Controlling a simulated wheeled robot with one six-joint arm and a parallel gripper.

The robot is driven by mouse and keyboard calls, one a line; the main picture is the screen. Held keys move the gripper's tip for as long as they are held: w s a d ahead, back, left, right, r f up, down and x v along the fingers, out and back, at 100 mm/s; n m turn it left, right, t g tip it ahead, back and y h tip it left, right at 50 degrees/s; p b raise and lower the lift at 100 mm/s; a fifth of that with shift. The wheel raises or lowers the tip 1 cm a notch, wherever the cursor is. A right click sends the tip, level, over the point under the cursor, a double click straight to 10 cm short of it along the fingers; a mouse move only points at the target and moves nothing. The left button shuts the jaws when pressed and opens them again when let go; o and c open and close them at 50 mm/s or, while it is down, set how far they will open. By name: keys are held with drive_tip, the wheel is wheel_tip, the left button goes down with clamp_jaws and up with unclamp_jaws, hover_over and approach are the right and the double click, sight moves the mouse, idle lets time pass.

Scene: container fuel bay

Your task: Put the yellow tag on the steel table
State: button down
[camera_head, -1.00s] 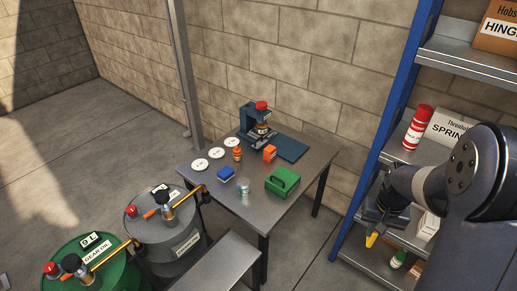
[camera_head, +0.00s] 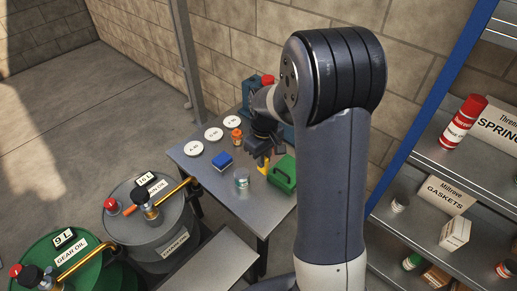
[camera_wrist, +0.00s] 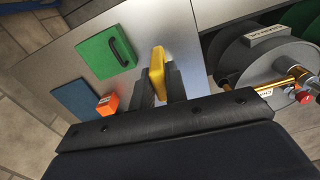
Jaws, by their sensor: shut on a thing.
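The yellow tag (camera_wrist: 157,72) is held between the fingers of my gripper (camera_wrist: 158,88) in the wrist view. In the head view the yellow tag (camera_head: 263,166) hangs below my gripper (camera_head: 262,152), over the steel table (camera_head: 215,184). The steel table also shows in the wrist view (camera_wrist: 185,35). The tag looks to be above the tabletop, near the green case (camera_head: 283,174); its exact height is hard to tell. My arm hides the table's right part in the head view.
Drums (camera_head: 160,235) stand left of the table. A shelf rack (camera_head: 440,160) stands right.

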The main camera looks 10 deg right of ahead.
drive_tip(key=f+n+b, duration=0.1)
drive_tip(key=n+b, duration=0.1)
drive_tip(key=f+n, duration=0.1)
drive_tip(key=shift+w+a+f+b, duration=0.1)
drive_tip(key=shift+w+f+b, duration=0.15)
drive_tip(key=shift+f+b, duration=0.15)
wheel_tip(320, 180, down, 3)
drive_tip(key=n+b, duration=0.6)
drive_tip(key=shift+w+f, duration=0.1)
wheel_tip(320, 180, down, 3)
drive_tip(key=n+b, duration=1)
drive_tip(key=b, duration=0.2)
hover_over(262, 203)
wheel_tip(262, 203, down, 12)
drive_tip(key=shift+r, duration=0.25)
drive_tip(key=shift+f, duration=0.1)
drive_tip(key=c, duration=1.4)
unclamp_jaws()
